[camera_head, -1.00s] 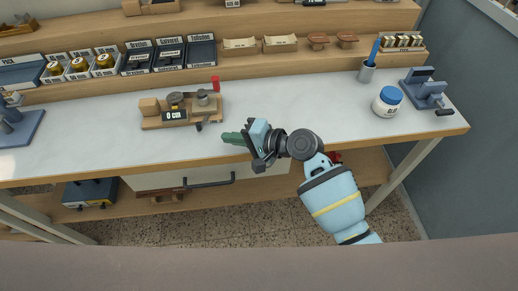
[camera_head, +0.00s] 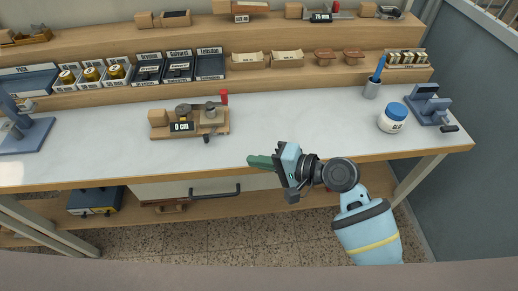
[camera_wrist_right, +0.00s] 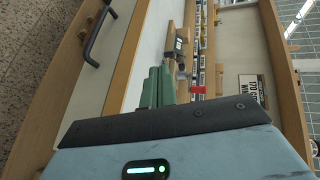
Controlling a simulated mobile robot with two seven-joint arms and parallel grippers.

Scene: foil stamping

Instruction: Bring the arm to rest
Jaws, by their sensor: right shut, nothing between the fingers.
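My right gripper (camera_head: 262,162) has green fingers and hangs at the front edge of the workbench (camera_head: 330,140) in the head view, pointing left. Its fingers are shut and hold nothing. They also show side by side in the right wrist view (camera_wrist_right: 158,86). My left gripper is not in view.
A wooden fixture (camera_head: 190,125) marked "0 cm" with a red-handled lever stands left of the gripper. A white jar with a blue lid (camera_head: 392,117), a cup with a blue tool (camera_head: 372,88) and a blue-grey stand (camera_head: 430,105) are at right. The bench between is clear.

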